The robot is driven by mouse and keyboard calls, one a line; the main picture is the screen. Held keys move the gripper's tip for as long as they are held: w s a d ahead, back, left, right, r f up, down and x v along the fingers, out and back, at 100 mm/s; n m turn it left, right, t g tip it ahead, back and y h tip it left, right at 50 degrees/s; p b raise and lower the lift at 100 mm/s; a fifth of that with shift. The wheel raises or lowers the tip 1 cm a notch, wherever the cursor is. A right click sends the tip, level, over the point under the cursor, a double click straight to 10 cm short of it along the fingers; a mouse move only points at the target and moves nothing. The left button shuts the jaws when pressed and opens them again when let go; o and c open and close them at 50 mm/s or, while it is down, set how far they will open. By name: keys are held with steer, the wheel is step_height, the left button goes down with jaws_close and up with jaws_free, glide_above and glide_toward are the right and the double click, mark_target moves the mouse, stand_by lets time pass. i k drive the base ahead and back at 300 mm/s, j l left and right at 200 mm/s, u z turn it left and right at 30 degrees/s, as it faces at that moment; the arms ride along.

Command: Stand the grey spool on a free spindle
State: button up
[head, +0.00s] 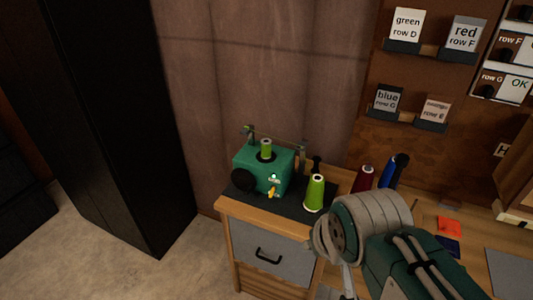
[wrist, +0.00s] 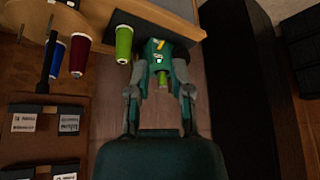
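No grey spool can be made out in either view. A green winder (head: 263,170) stands on a dark mat with a small lime spool (head: 266,149) upright on its top. A larger lime spool (head: 314,192) stands beside it and also shows in the wrist view (wrist: 124,43). A dark red spool (head: 363,178) and a blue spool (head: 389,172) stand further right. In the head view my arm hides part of the bench.
A board at the right carries label cards, such as green row D (head: 407,23) and blue row G (head: 388,98). A tall black cabinet (head: 105,120) stands at the left. An orange pad (head: 449,226) lies on the bench. The floor (head: 120,255) between is clear.

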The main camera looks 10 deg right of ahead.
mark_target(265, 142)
steer(key=k+l+z, duration=0.1)
steer(key=k+z, duration=0.15)
steer(key=k, duration=0.4)
steer(key=z, duration=1.55)
steer(key=j+z, duration=0.2)
steer(key=j, duration=0.4)
steer(key=k+j+z, duration=0.15)
steer(key=j, duration=0.4)
steer(key=j+z, duration=0.2)
steer(key=j, duration=0.35)
steer(key=k+j, duration=0.1)
steer(key=j, duration=0.3)
steer(key=k+j, duration=0.1)
steer(key=j, duration=0.35)
steer(key=k+j, duration=0.1)
steer(key=j, duration=0.3)
steer(key=k+j, duration=0.1)
steer(key=j, duration=0.35)
steer(key=k+j, duration=0.1)
steer(key=j, duration=0.3)
